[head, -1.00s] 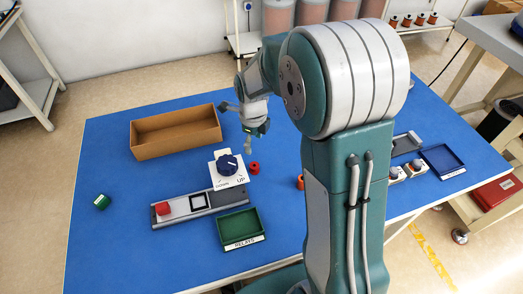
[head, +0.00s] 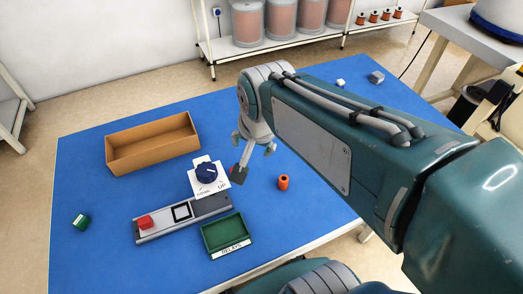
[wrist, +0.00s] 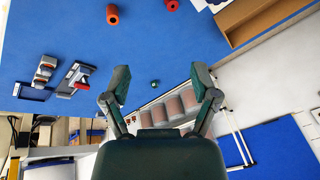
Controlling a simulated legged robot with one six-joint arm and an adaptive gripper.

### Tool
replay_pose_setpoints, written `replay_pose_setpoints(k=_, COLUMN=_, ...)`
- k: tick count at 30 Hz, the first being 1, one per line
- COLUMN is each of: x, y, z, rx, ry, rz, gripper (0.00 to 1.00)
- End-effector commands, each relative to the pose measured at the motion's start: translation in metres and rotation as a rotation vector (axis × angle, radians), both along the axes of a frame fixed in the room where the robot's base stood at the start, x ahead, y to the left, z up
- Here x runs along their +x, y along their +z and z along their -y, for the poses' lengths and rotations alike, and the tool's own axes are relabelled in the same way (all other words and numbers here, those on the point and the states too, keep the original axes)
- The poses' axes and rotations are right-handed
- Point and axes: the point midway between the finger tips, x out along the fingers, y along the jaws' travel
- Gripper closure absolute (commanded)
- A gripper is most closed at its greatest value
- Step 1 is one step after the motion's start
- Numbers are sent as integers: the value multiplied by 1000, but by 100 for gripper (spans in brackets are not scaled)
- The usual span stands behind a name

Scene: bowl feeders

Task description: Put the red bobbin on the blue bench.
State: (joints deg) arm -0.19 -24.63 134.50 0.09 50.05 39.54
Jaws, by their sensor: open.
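The red bobbin (head: 235,170) stands on the blue bench (head: 110,255) just right of the dial plate. In the head view a finger of my gripper hides much of it. In the wrist view the red bobbin (wrist: 172,5) is cut by the top edge, beyond my fingers. My gripper (head: 253,161) is open above the bench, and nothing shows between its fingers in the wrist view (wrist: 160,82). An orange bobbin (head: 283,182) stands on the bench to the right of the red one.
A blue dial on a white plate (head: 206,174) stands close left of the red bobbin. The bench's left part is mostly clear.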

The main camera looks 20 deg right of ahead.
Motion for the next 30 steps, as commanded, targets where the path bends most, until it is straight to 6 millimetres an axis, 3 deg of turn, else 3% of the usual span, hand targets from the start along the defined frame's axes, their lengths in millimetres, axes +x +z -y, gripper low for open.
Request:
replay_pose_setpoints(k=6, x=-39, y=13, z=1, rx=-140, ry=336, rz=82, gripper=23)
replay_pose_setpoints(k=12, x=-64, y=17, z=1, rx=-253, ry=567, rz=127, gripper=23)
replay_pose_setpoints(k=30, x=-69, y=16, z=1, rx=-284, ry=628, rz=136, gripper=23)
